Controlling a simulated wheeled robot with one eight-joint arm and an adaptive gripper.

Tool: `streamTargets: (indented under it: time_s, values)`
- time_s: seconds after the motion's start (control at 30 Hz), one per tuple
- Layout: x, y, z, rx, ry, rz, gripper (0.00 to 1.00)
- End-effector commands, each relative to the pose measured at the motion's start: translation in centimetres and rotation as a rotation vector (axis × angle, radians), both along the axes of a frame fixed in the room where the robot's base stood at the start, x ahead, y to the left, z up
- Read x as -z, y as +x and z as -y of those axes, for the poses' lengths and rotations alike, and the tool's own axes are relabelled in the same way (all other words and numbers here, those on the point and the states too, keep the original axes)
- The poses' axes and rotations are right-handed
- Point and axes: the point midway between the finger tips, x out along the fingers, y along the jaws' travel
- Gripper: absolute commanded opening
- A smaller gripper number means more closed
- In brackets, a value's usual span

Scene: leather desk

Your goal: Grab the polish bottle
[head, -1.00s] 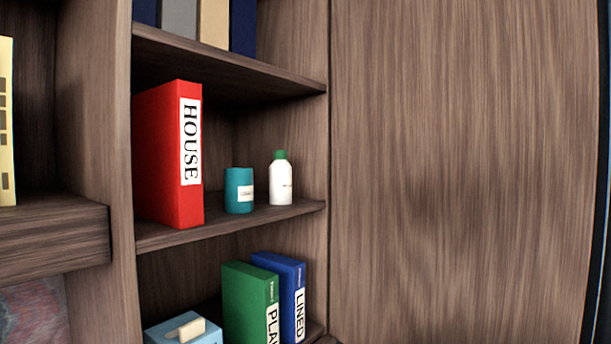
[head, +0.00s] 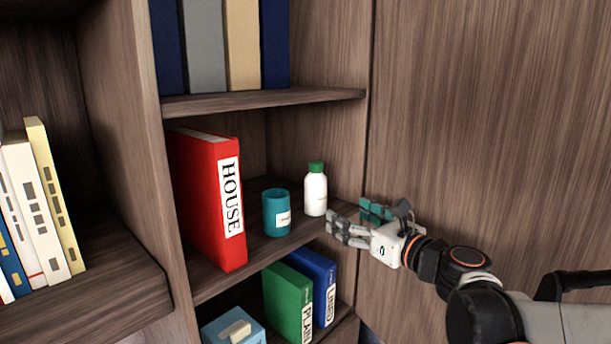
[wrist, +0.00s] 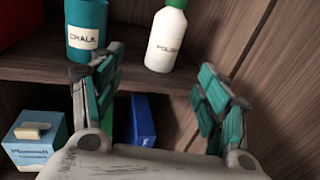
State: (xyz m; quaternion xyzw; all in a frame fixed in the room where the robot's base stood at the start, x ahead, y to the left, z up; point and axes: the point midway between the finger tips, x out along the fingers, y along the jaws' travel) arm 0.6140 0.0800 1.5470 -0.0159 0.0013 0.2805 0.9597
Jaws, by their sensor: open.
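The polish bottle (head: 315,193) is white with a green cap and stands upright on the middle shelf, near the right wall. In the wrist view the bottle (wrist: 166,42) reads "POLISH" and is ahead of the fingers, nearly between them sideways. My gripper (head: 352,222) is open and empty, in front of the shelf and to the lower right of the bottle in the head view. In the wrist view my gripper (wrist: 160,95) has its two fingers spread wide, and they do not touch the bottle.
A teal chalk container (head: 276,213) stands just left of the bottle. A red HOUSE binder (head: 205,200) is further left. The shelf above (head: 270,101) and the right wooden panel (head: 470,130) bound the space.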

Motion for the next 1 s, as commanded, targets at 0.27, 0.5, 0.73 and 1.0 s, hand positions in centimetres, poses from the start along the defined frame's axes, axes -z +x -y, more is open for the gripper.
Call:
streamTargets:
  time_s: [0.27,0.5,0.73,1.0]
  values:
    - [-0.4,3.6,-2.0,0.001,0.035,-0.008,0.69]
    - [-0.4,6.8,-4.0,0.003,0.033,-0.008,0.69]
    - [-0.6,8.0,-4.6,0.003,0.032,-0.007,0.69]
    - [-1.1,11.4,-6.3,0.002,0.031,-0.007,0.69]
